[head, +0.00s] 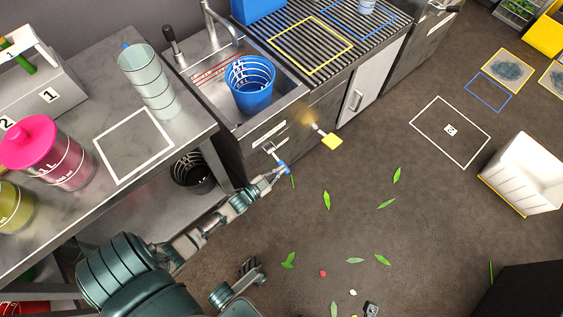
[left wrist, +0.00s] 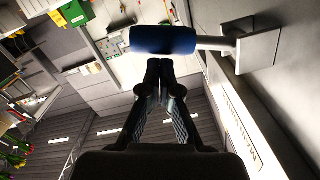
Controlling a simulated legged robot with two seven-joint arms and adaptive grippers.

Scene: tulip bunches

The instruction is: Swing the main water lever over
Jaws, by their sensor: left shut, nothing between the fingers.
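The water lever has a blue grip (head: 283,168) on a pale metal arm, standing out from the front of the sink cabinet. In the left wrist view its blue grip (left wrist: 163,40) lies crosswise, joined at the right to a square wall plate (left wrist: 258,50). My left gripper (head: 273,175) is shut and empty, close beside the blue grip. In the left wrist view the closed fingertips (left wrist: 160,66) are just below the grip; I cannot tell whether they touch it. A dark, jointed part (head: 250,271) at the lower middle may be my right gripper; its fingers are unclear.
The sink holds a blue bucket (head: 250,84). A dark bin (head: 192,173) stands under the left worktop (head: 89,120).

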